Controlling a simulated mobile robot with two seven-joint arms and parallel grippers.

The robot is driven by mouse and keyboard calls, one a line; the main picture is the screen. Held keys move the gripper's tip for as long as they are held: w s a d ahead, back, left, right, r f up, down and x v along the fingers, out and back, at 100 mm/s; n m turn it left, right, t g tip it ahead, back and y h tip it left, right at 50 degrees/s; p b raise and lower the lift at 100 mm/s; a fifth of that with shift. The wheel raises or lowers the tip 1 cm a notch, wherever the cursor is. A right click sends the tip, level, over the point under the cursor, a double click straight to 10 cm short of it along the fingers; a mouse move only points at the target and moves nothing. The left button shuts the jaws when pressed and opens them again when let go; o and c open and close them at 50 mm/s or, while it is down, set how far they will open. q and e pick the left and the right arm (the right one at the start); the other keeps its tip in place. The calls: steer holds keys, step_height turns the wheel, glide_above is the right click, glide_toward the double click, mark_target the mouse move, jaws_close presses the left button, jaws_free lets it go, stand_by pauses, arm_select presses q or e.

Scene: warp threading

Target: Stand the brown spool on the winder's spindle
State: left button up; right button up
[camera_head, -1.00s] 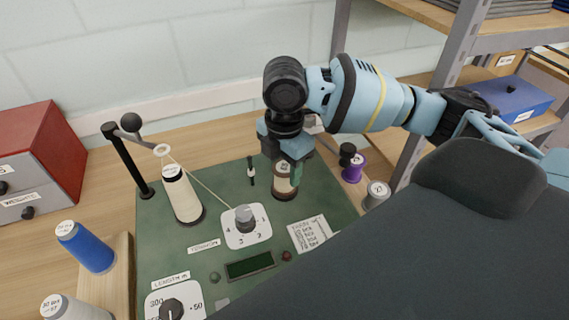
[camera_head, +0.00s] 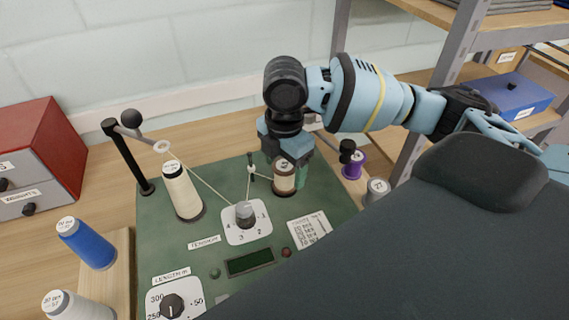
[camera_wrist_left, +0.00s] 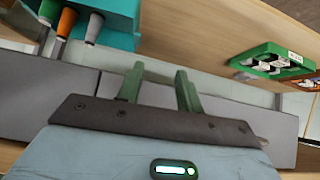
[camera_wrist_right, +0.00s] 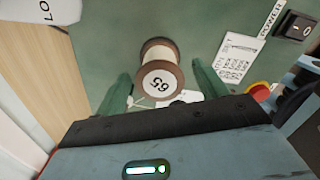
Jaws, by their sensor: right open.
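The brown spool (camera_head: 284,178), with brown ends and a pale wound middle, stands upright on the green winder board (camera_head: 325,205). Its foot is at a dark round base, and the spindle itself is hidden inside it. My right gripper (camera_head: 288,162) is just behind and above the spool.
A cream cone (camera_head: 183,192) stands left on the board near a black post with a thread guide (camera_head: 161,147). A tension knob (camera_head: 244,213) is in front. A purple spool (camera_head: 354,166) and grey spool (camera_head: 376,189) stand right. A blue spool (camera_head: 87,244) is at left.

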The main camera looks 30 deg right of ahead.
step_height(320, 180, up, 8)
steer(key=shift+f+p, duration=0.1)
steer(key=shift+p, duration=0.25)
steer(key=shift+s, duration=0.1)
stand_by(0.3)
